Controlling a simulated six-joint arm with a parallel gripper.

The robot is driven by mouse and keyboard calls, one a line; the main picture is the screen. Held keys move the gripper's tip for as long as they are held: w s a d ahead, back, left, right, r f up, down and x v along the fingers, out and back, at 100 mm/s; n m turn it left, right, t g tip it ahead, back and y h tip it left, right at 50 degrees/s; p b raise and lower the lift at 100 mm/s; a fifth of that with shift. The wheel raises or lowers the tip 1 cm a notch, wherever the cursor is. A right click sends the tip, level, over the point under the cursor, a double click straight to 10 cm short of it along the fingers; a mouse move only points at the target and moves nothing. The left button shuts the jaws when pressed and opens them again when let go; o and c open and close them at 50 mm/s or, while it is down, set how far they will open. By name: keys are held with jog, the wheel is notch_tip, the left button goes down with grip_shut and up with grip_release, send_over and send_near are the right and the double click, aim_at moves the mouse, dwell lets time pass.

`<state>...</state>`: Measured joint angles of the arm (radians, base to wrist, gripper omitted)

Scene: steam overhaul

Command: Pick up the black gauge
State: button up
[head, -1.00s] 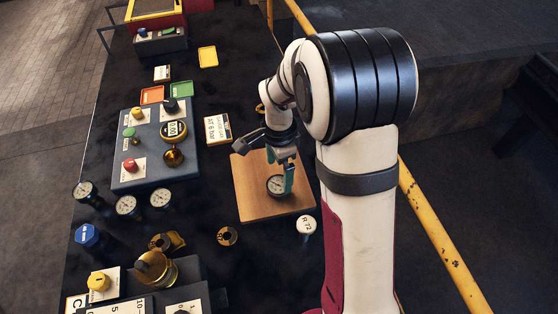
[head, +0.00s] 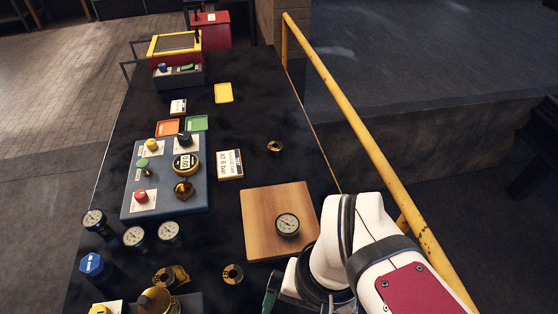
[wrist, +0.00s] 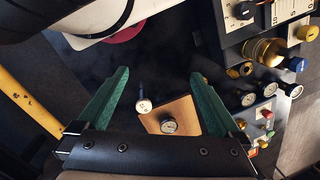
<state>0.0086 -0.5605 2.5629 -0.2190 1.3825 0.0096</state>
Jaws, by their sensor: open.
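A round gauge (head: 287,224) with a black rim and a white dial lies face up on the square wooden board (head: 262,208), towards its lower right. It also shows in the wrist view (wrist: 169,126), below the gap between the fingertips. Several similar dark-rimmed gauges stand left of the board, such as one at the far left (head: 94,219), one in the middle (head: 134,237) and one to the right (head: 169,232). My gripper (wrist: 160,76) has its two green fingers wide apart with nothing between them. In the head view my arm hides most of it.
A blue-grey panel (head: 150,211) with coloured knobs stands left of the board. A white label block (head: 230,164) and brass rings (head: 233,274) lie nearby. A white-topped piece (wrist: 144,105) stands beside the board. A yellow rail (head: 350,118) runs along the right side.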

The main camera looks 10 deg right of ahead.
jog(key=w+a+r+m, duration=0.3)
jog(key=w+r, duration=0.1)
jog(key=w, duration=0.6)
jog(key=m+h, duration=0.2)
jog(key=m, duration=0.9)
send_over(169, 230)
notch_tip(169, 230, down, 9)
notch_tip(169, 230, down, 16)
jog(key=shift+r, duration=0.2)
jog(key=c, duration=1.5)
